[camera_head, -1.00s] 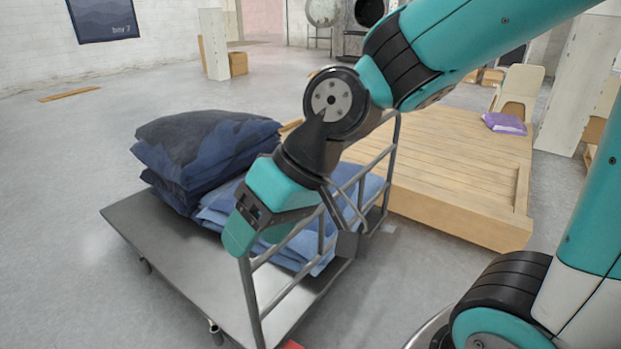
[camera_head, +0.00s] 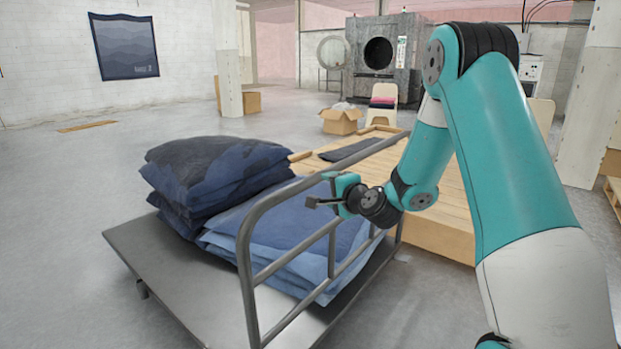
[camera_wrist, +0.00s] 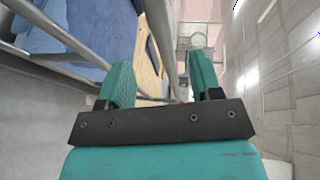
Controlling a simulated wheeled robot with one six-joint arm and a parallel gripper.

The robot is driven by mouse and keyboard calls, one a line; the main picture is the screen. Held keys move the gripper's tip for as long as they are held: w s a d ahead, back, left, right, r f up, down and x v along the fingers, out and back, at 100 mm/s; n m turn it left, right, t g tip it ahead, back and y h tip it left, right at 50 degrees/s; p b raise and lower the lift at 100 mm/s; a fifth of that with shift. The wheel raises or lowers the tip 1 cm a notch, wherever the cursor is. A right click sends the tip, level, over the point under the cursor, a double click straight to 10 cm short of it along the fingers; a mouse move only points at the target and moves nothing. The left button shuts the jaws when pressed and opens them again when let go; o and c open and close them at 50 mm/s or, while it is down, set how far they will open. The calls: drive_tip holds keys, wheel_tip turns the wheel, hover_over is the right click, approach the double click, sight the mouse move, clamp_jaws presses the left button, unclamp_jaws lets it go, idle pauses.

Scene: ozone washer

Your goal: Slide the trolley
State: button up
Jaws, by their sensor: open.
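The trolley is a flat grey platform (camera_head: 160,262) on wheels with a tubular metal handle frame (camera_head: 250,290) on its right side. Dark blue folded fabric (camera_head: 205,175) and lighter blue fabric (camera_head: 285,235) lie stacked on the platform. My gripper (camera_head: 325,190) is at the top rail of the handle frame. In the wrist view my gripper (camera_wrist: 160,82) has its two teal fingers apart, and a grey rail (camera_wrist: 158,35) runs between them. I cannot tell whether the fingers touch the rail.
A low wooden platform (camera_head: 445,205) stands close behind and right of the trolley. A cardboard box (camera_head: 340,121), a chair (camera_head: 382,108) and a large washer (camera_head: 385,60) are farther back. A pillar (camera_head: 228,60) stands at the back. The floor (camera_head: 60,220) left of the trolley is clear.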

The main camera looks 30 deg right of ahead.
sight(314, 183)
drive_tip(key=w, duration=0.3)
drive_tip(key=w+f+p, duration=0.1)
drive_tip(key=w, duration=0.3)
drive_tip(key=w+f, duration=0.1)
drive_tip(key=w, duration=0.3)
drive_tip(key=shift+d, duration=0.25)
clamp_jaws()
